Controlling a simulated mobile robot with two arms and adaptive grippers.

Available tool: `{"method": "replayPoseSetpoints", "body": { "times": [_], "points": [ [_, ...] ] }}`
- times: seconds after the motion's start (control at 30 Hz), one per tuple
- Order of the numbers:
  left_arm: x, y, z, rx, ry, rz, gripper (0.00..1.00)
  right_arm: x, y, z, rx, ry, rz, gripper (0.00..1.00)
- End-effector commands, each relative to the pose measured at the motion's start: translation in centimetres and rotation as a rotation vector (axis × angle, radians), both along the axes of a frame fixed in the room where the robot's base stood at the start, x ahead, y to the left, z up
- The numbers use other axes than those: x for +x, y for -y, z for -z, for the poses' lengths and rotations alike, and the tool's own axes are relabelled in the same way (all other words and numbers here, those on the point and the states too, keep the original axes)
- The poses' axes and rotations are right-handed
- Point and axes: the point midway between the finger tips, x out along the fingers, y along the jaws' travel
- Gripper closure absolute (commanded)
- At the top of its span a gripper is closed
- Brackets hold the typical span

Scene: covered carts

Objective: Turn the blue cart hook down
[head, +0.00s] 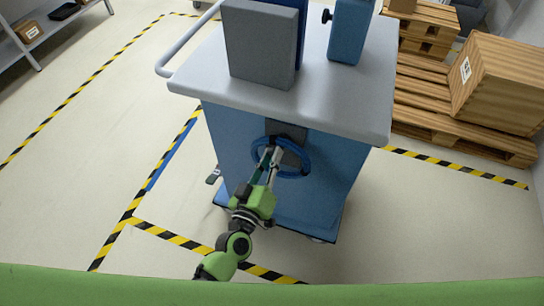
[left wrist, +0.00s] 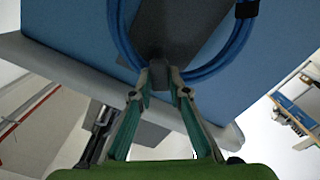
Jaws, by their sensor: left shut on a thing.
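The blue cart (head: 225,125) has a dark grey hook (head: 290,131) on its front face, just under the grey top. A coil of blue cable (head: 308,160) hangs at the hook. My left gripper (head: 272,152) reaches up to the cart front, and its fingers hide part of the hook and coil. In the left wrist view, the fingertips (left wrist: 159,76) are shut on the end of the dark grey hook (left wrist: 180,28). The blue cable (left wrist: 119,32) loops around both sides of the hook there. My right gripper is not in view.
Grey and blue boxes (head: 262,45) stand on the cart top, which has a rail handle (head: 168,62) at left. Wooden pallets (head: 425,110) with a crate (head: 500,85) stand at right. The taped floor (head: 90,170) at left is clear.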

Motion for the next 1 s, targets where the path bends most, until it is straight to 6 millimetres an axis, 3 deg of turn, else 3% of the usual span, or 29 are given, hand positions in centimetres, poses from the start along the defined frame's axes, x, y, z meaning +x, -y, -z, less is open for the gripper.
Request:
{"method": "replayPoseSetpoints", "body": {
  "times": [0.43,0.47,0.5,0.53,0.87,1.0],
  "points": [
    [-0.1,0.0,0.1,-0.011,-0.007,0.001,1.0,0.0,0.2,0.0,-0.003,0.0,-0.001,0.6],
    [-0.1,0.0,0.1,-0.011,-0.007,0.001,0.81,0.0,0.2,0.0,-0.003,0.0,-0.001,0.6],
    [-0.1,0.0,0.1,-0.011,-0.007,0.001,0.71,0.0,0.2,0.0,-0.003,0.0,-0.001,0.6],
    [-0.1,0.0,0.1,-0.011,-0.007,0.001,0.67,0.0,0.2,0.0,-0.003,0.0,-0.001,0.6],
    [-0.1,0.0,0.1,-0.012,-0.005,0.001,0.67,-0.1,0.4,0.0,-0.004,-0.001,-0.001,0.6],
    [-1.2,-0.4,0.2,-0.01,-0.007,0.001,0.67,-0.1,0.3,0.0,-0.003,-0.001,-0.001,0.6]
  ]
}}
